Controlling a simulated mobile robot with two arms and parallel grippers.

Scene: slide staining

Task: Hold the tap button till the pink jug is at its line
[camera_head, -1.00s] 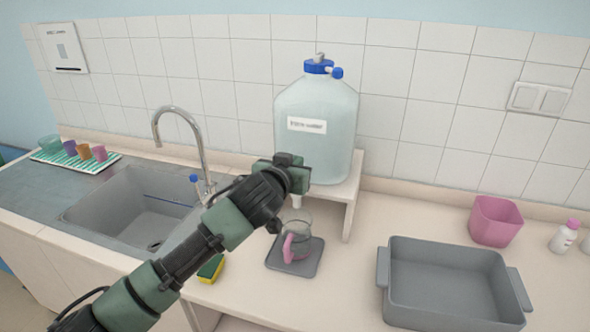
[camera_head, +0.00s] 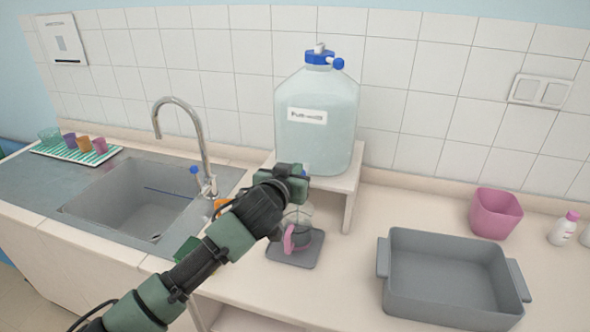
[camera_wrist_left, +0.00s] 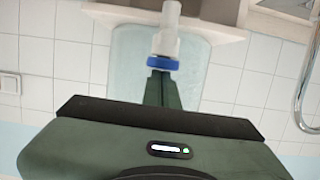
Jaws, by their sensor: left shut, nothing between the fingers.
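The pink jug (camera_head: 289,240) is a clear jug with a pink handle, standing upright on a grey pad under the water tank (camera_head: 318,135). My arm hides part of it, and its line and water level are too small to make out. The tap shows in the left wrist view as a whitish spout (camera_wrist_left: 168,28) with a blue button or collar (camera_wrist_left: 163,63). My left gripper (camera_head: 303,184) is shut and empty in front of the tap. In the wrist view its fingertips (camera_wrist_left: 162,78) are at the blue part; I cannot tell whether they press it.
The tank stands on a raised shelf (camera_head: 345,185). A grey tub (camera_head: 450,309) and a pink container (camera_head: 495,213) are to the right. A sink (camera_head: 130,200) with a tall faucet (camera_head: 190,125) is to the left. Cups stand on a striped mat (camera_head: 55,150).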

